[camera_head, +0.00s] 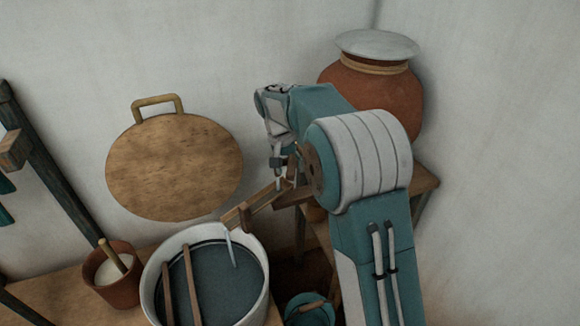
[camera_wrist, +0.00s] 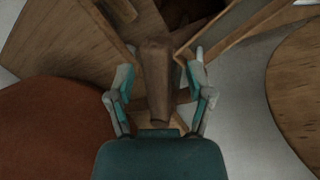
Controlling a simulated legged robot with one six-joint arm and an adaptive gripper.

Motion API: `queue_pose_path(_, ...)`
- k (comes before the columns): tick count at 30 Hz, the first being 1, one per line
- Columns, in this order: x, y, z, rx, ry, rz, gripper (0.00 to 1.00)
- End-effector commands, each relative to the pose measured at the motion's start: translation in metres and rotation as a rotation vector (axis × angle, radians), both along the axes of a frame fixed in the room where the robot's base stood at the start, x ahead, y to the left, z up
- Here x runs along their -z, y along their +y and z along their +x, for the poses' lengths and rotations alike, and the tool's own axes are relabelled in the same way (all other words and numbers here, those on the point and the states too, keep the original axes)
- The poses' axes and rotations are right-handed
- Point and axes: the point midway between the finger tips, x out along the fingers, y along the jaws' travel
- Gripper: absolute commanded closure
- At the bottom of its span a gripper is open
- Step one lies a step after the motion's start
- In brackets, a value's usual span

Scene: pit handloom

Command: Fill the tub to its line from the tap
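The white tub (camera_head: 262,290) stands at the lower middle of the head view, holding dark blue liquid whose surface lies close to a dark line around the inside wall. A pale thin stream (camera_head: 230,248) falls from the end of a wooden spout (camera_head: 236,216) into it. My gripper (camera_head: 284,168) is beside the spout's upper end, at the clay jar (camera_head: 390,100). In the wrist view, my gripper (camera_wrist: 159,82) has its fingers apart on either side of a wooden tap handle (camera_wrist: 156,75), with small gaps seemingly visible. The jar also shows in the wrist view (camera_wrist: 45,130).
Two wooden sticks (camera_head: 193,285) lie across the tub. A small clay pot (camera_head: 112,285) with white contents stands left of it. A round wooden board (camera_head: 172,170) leans on the wall. A teal bucket (camera_head: 310,310) is at the lower middle. The jar rests on a wooden stand (camera_head: 425,190).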

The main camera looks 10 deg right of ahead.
Motion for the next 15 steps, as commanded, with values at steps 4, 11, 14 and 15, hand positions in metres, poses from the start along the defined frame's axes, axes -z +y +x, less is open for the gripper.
queue_pose_path(4,-0.001,0.000,0.000,0.000,-0.001,0.000,0.31)
queue_pose_path(11,-0.013,0.002,0.001,-0.001,-0.004,0.000,0.31)
queue_pose_path(14,-0.030,0.006,0.003,-0.001,-0.005,0.001,0.31)
queue_pose_path(15,-0.039,0.008,0.003,-0.001,-0.006,0.000,0.31)
